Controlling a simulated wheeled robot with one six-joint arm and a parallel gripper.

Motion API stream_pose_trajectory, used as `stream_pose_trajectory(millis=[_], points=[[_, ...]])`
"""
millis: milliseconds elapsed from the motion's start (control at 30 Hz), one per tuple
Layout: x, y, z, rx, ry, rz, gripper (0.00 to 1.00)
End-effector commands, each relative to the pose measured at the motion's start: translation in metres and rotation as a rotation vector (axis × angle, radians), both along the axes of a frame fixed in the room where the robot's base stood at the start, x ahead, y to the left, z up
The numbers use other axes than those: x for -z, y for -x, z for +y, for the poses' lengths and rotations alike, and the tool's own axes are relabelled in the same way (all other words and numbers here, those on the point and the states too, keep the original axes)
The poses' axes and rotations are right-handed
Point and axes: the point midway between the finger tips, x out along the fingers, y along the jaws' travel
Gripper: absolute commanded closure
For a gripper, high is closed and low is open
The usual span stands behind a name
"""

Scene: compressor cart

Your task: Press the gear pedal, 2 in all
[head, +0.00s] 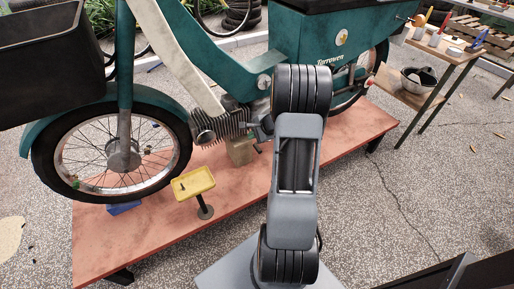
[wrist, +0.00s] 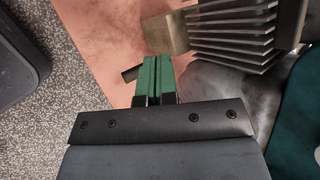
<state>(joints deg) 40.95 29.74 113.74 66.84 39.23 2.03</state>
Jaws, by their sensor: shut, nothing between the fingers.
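My gripper (wrist: 157,62) has green fingers pressed together with nothing between them. In the wrist view a short dark bar, which looks like the gear pedal (wrist: 131,74), shows just left of the fingers; I cannot tell whether they touch it. In the head view a small dark pedal (head: 257,148) sits low beside the engine, and my arm covers much of the area to its right. The finned engine (head: 216,127) belongs to a green moped; its fins (wrist: 235,30) fill the upper right of the wrist view.
The moped stands on a low red platform (head: 235,190). A wooden block (head: 240,151) is under the engine. A yellow tray on a stand (head: 193,183) is at the left. A side table (head: 405,89) with a bowl stands at the right. Speckled floor is open at the right.

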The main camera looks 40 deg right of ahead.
Motion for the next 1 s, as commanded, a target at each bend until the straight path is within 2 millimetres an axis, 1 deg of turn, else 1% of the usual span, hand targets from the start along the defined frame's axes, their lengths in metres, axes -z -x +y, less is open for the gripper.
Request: stream_pose_trajectory(millis=[567, 667, 767, 833, 867, 933, 967, 1000], points=[[0.000, 0.000, 0.000, 0.000, 0.000, 0.000, 1.00], [-0.002, 0.000, 0.003, -0.013, 0.005, 0.000, 1.00], [-0.014, 0.000, 0.018, -0.081, 0.033, -0.002, 1.00], [-0.029, 0.001, 0.040, -0.178, 0.072, -0.003, 1.00], [-0.036, 0.003, 0.052, -0.231, 0.096, -0.004, 1.00], [-0.057, 0.011, 0.084, -0.381, 0.164, -0.004, 1.00], [-0.065, 0.016, 0.099, -0.452, 0.197, -0.003, 1.00], [-0.077, 0.025, 0.118, -0.551, 0.246, -0.001, 1.00]])
